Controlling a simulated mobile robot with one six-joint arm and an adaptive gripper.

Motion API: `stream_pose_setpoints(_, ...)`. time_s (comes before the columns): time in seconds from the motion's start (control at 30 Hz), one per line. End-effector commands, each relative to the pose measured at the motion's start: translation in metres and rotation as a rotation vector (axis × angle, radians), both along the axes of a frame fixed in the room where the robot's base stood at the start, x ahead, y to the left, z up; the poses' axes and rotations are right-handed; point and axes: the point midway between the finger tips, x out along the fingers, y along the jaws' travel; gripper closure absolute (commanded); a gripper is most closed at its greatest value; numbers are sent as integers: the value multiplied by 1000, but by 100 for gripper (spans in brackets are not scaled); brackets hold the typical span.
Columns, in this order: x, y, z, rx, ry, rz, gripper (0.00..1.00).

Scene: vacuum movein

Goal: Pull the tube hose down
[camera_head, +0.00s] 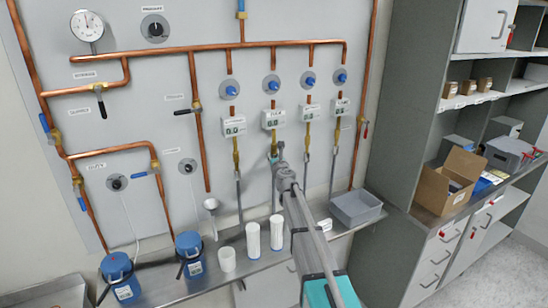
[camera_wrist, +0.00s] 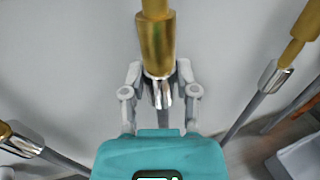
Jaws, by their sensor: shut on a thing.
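In the wrist view, the tube hose (camera_wrist: 160,88) has a silver end at the foot of a brass fitting (camera_wrist: 156,42). My gripper (camera_wrist: 160,76) is shut around this silver end, with one finger on each side. In the head view, my gripper (camera_head: 274,158) is at the wall panel, below the second meter box (camera_head: 273,119) from the left. The brass fitting there (camera_head: 274,140) meets my gripper. The silver end appears to be up against the brass fitting; any gap is too small to tell.
Neighbouring hoses hang close on the left (camera_head: 239,195) and right (camera_head: 307,160) of my gripper. A shelving unit (camera_head: 405,130) stands at right.

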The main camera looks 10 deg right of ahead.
Motion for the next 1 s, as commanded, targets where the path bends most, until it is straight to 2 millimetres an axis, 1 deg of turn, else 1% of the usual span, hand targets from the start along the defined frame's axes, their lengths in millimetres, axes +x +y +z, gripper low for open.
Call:
stream_pose_setpoints(0.4, 0, 0, -34, 0, 0, 0, 100)
stream_pose_setpoints(0.47, 0, 0, -37, 0, 0, 0, 100)
stream_pose_setpoints(0.6, 0, 0, -40, 0, 0, 0, 100)
stream_pose_setpoints(0.9, -1, 0, -39, 0, 0, 0, 100)
stream_pose_setpoints(0.93, -1, 0, -39, 0, 0, 0, 55)
stream_pose_setpoints(1.0, -1, 0, -39, 0, 0, 0, 42)
